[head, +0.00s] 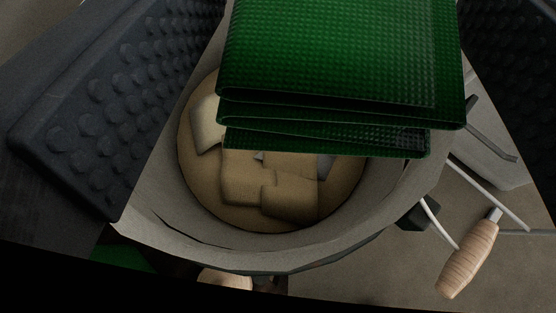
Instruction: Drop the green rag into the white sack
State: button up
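The green rag (340,55) is folded in several layers, with a dotted weave, at the top centre. It hangs over the far part of the white sack (160,205). The sack is open at the top and shows its pale rim and inside wall. My gripper (345,15) has a dark studded finger on each side of the rag. The fingers meet the rag's left and right edges at the top of the picture, so it looks held across its width.
Inside the sack lie several tan blocks (290,195) on a tan bottom. To the right of the sack lies a wooden handle (468,262) with thin metal rods. A green thing (120,258) shows partly under the sack at lower left. Grey-brown floor shows at right.

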jog(key=shift+w+a+r+p, duration=0.1)
jog(key=shift+w+p, duration=0.2)
jog(key=w+f+m+g+h, duration=0.2)
jog(key=w+f+m+h, duration=0.2)
jog(key=w+f, duration=0.4)
notch_tip(320, 180, down, 2)
jog(key=shift+w+a+f+m+g+h+p, duration=0.15)
jog(key=shift+w+m+g+h+p, duration=0.2)
jog(key=shift+p, duration=0.1)
dwell(0.5)
jog(key=o, duration=1)
jog(key=p+v, duration=0.2)
jog(key=v, duration=1.1)
jog(key=shift+s+a, duration=0.25)
